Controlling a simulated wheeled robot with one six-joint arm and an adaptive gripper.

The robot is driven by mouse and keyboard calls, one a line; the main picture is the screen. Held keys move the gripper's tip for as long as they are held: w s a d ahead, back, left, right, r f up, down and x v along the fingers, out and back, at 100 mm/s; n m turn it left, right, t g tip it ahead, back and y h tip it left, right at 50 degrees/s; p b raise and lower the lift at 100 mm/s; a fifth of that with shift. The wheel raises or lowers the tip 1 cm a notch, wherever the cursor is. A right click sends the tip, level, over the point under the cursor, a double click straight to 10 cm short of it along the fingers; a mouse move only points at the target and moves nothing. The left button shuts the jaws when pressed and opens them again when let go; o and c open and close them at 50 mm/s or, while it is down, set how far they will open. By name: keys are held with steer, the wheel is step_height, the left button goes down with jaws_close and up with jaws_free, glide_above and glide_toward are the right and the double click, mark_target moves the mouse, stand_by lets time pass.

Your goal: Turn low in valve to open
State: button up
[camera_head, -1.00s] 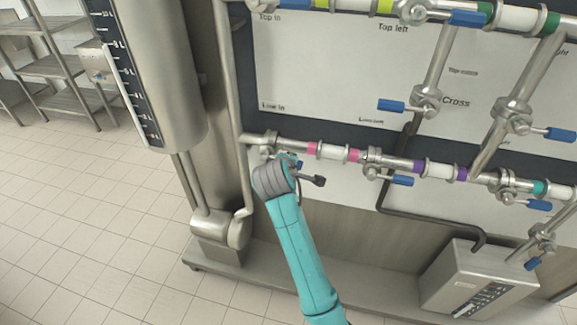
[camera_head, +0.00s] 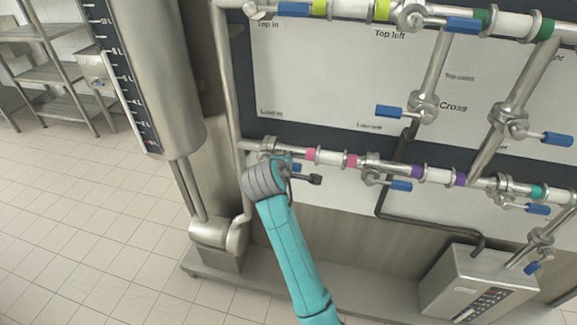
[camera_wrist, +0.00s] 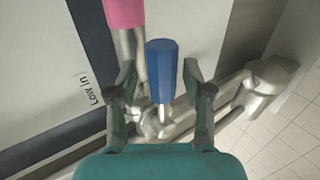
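The low in valve (camera_head: 268,146) sits at the left end of the lower pipe, mostly hidden by my arm in the head view. In the wrist view its blue handle (camera_wrist: 162,68) stands between the two fingers of my gripper (camera_wrist: 160,76). The fingers are apart, with a visible gap on each side of the handle. The handle's thin metal stem runs down to the valve body near the palm. In the head view my gripper (camera_head: 284,166) is at the valve, but its fingers are hard to make out.
The "Low in" label (camera_wrist: 88,88) is on the panel beside the valve. A pink band (camera_wrist: 124,12) marks the pipe. Another blue valve handle (camera_head: 401,185) is to the right on the lower pipe. A steel tank (camera_head: 160,75) stands left. A steel box (camera_head: 478,285) sits lower right.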

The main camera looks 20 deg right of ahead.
steer(key=v, duration=1.2)
steer(key=shift+f, duration=0.1)
stand_by(0.4)
